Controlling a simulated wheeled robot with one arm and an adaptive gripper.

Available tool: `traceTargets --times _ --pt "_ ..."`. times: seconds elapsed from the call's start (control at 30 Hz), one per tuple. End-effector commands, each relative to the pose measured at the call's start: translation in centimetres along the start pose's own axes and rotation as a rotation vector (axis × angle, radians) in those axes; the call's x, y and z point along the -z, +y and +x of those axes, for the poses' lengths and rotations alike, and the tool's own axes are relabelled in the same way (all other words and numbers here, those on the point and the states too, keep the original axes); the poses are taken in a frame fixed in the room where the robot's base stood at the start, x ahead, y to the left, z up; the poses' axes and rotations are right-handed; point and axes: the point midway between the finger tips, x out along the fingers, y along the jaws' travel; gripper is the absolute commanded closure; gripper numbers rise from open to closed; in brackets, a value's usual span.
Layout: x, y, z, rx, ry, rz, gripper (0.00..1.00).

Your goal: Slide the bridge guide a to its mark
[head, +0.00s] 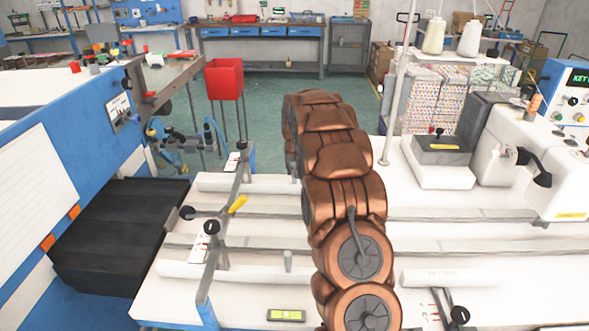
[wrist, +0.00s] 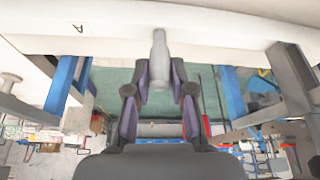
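In the wrist view, a white bar with a black letter A (wrist: 79,28) crosses the top. A rounded grey peg (wrist: 158,58) projects from its edge. My gripper (wrist: 160,78) has one dark finger on each side of the peg, close to it. I cannot tell whether the fingers touch it. In the head view, my copper-brown arm covers the gripper and the peg it is at. White bars lie across the table there, the far one (head: 262,184) partly behind my arm. I cannot read a letter on it. No target mark can be made out.
Grey rails (head: 470,215) run across the white table. Another grey peg (head: 288,261) stands on the near bar. A white sewing machine (head: 510,160) is at right, a red bin (head: 224,78) beyond the table.

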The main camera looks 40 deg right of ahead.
Motion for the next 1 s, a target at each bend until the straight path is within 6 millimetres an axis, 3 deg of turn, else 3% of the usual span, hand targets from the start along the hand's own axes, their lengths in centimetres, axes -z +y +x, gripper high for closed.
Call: traceTargets --times 0.23,0.67,0.87,1.0 --pt "0.0 0.0 0.0 0.0 0.0 0.0 0.52" --pt "0.1 0.0 -0.4 0.0 0.001 0.0 0.52" --pt "0.0 0.0 -2.2 0.0 0.0 0.0 0.52" --pt "0.1 0.0 -4.5 0.0 0.003 0.0 0.52"
